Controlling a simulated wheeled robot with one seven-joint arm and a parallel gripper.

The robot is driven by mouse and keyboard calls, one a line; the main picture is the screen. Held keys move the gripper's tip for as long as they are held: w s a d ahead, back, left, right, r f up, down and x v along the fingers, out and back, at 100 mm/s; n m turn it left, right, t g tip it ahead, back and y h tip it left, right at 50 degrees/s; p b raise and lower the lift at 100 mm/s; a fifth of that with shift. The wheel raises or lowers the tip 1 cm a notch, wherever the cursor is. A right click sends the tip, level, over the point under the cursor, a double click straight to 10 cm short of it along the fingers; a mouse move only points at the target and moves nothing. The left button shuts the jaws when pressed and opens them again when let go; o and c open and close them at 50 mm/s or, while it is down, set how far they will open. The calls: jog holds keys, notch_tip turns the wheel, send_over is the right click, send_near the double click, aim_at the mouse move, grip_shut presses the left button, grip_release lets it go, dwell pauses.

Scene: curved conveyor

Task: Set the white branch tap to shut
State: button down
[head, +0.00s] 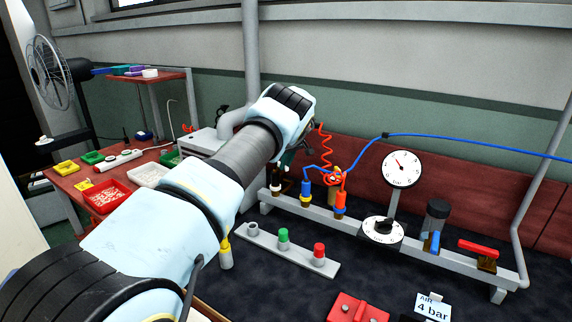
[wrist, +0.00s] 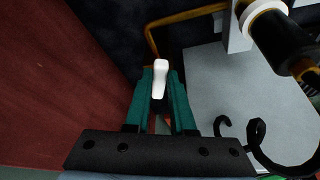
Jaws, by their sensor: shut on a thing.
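The white tap handle (wrist: 160,80) stands between the two green fingers of my gripper (wrist: 160,92) in the wrist view. The fingers are shut on it, one on each side. The handle points up the picture, roughly in line with the fingers. In the head view my gripper (head: 287,159) shows only as a bit of green behind my wrist, at the left end of the manifold rail (head: 400,238). The white branch (head: 276,187) is partly seen below it. Its handle cannot be made out there.
The blue branch (head: 306,190) and orange branch (head: 340,202) stand close to the right, with coiled red and blue hoses. A dial gauge (head: 402,168) rises farther right. A button strip (head: 290,248) lies in front. In the wrist view a black cylinder (wrist: 282,40) is near, upper right.

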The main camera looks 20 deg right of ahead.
jog(key=shift+a+m, duration=0.1)
jog(key=shift+m, duration=0.2)
jog(key=shift+w+a+m+h+b, duration=0.1)
jog(key=shift+a+m+h+b, duration=0.6)
jog(key=shift+m+b, duration=0.75)
jog(key=shift+w+a+m+h+b, duration=0.1)
jog(key=shift+a+m+h+b, duration=0.75)
jog(key=shift+m, duration=1.05)
jog(key=shift+a+m+h+b, duration=0.5)
jog(key=shift+m+b, duration=0.9)
jog(key=shift+m, duration=0.25)
jog(key=c, duration=0.8)
grip_release()
jog(key=shift+o, duration=0.2)
jog(key=b+v, duration=0.3)
jog(key=v, duration=0.7)
jog(key=shift+r, duration=0.45)
